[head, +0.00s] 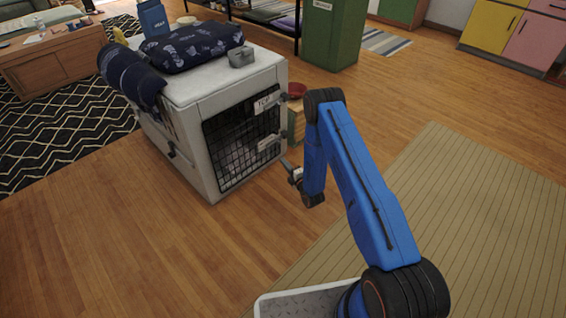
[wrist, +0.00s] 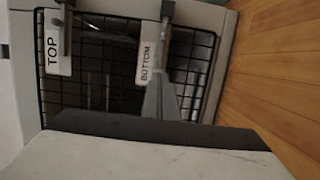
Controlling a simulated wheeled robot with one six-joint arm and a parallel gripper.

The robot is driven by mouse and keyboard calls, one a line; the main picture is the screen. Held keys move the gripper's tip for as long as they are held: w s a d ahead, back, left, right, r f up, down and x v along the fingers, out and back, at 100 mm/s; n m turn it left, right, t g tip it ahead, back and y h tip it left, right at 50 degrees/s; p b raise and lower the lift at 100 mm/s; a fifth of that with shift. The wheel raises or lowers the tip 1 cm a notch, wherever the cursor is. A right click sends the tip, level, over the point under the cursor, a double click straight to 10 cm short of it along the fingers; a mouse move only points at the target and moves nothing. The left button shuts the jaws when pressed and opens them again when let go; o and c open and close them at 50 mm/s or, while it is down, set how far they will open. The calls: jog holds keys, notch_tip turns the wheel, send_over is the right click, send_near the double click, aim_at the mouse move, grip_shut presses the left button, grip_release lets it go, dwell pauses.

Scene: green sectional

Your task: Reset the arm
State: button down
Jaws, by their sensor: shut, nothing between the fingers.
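My blue arm reaches forward from the bottom right in the head view. My gripper (head: 287,165) is shut and empty, just in front of the pet crate's door. A light grey pet crate (head: 185,138) stands on the wood floor, with a black wire door (head: 240,140) that looks closed. In the wrist view the wire door (wrist: 110,85) fills much of the picture, with labels reading TOP (wrist: 53,52) and BOTTOM (wrist: 147,68) on its latches. My gripper (wrist: 160,85) shows there in front of the wire. I cannot tell whether it touches the door.
A dark patterned cushion (head: 190,47), a rolled dark cloth (head: 130,75) and a small grey box (head: 241,57) sit on the crate. A red bowl (head: 297,90) and a green bin (head: 333,35) are behind it. The striped mat (head: 460,210) at right is clear.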

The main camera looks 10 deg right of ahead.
dwell(0.4)
jog(key=w+d+r+m+g+h, duration=0.1)
jog(key=w+d+r+m+h, duration=0.15)
jog(key=r, duration=0.85)
jog(key=w+d+r+m+g+h, duration=0.1)
jog(key=w+r+m, duration=0.15)
jog(key=r, duration=0.95)
jog(key=s+d+r+m+g+h, duration=0.1)
jog(key=s+d+r+m, duration=0.15)
jog(key=r, duration=0.45)
jog(key=s+d+r+m+g, duration=0.1)
jog(key=s+r, duration=0.3)
jog(key=r, duration=0.2)
jog(key=s+d+r+m+g+h, duration=0.1)
jog(key=s+d+r+m, duration=0.15)
jog(key=r, duration=0.45)
jog(key=s+d+r+m+g+h, duration=0.1)
jog(key=s+r+m+g, duration=0.15)
jog(key=s+r, duration=0.65)
jog(key=s+d+r+m+g+h, duration=0.1)
jog(key=s+d+r+m, duration=0.15)
jog(key=s, duration=1.25)
jog(key=s+r+m+g, duration=0.1)
jog(key=s+m+g, duration=0.2)
jog(key=s, duration=2.5)
jog(key=m, duration=0.3)
jog(key=shift+s+a+r+y, duration=0.2)
jog(key=shift+r+y, duration=0.1)
jog(key=shift+y, duration=0.05)
